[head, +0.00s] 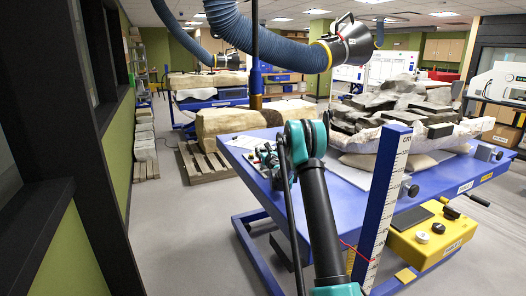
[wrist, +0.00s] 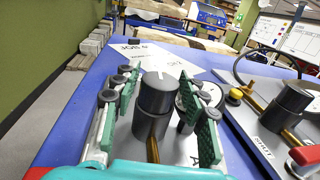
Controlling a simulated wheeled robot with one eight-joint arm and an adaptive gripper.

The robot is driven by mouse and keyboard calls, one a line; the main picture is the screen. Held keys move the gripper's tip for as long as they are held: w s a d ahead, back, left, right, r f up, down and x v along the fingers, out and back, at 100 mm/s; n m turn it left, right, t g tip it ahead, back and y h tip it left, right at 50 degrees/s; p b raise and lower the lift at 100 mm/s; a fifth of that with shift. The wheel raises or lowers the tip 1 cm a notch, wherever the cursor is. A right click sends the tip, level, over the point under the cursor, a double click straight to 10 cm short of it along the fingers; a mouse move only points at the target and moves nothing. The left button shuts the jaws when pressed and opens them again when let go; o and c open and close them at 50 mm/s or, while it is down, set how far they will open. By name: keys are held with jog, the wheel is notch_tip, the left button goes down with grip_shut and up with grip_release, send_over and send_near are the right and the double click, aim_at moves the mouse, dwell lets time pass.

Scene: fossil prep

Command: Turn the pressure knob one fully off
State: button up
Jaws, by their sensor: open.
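In the wrist view a dark cylindrical knob (wrist: 156,95) with a pale line on its grey top stands upright on a panel. A brass pipe runs from its foot toward me. My gripper (wrist: 157,84) is open, with one teal-padded finger on the left of the knob and one on the right. Gaps show on both sides, and nothing is gripped. Part of an "A" mark shows beside the right finger. I cannot read a number on the knob. In the head view my gripper (head: 267,157) is at the left end of the blue table, where my arm partly hides the knob area.
A second dark knob (wrist: 285,105) with a "SHUT" label, a yellow button (wrist: 235,96) and a red handle (wrist: 304,155) are to the right. White papers (wrist: 150,55) lie behind. The blue table (head: 440,190) bears a fossil block (head: 400,110); a yellow box (head: 425,240) hangs at its front.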

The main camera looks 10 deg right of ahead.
jog(key=c, duration=0.9)
jog(key=shift+d+y, duration=0.1)
jog(key=shift+y, duration=0.2)
jog(key=shift+c, duration=0.2)
jog(key=shift+n+y, duration=0.7)
jog(key=shift+y, duration=0.1)
jog(key=o, duration=0.9)
jog(key=shift+o, duration=0.2)
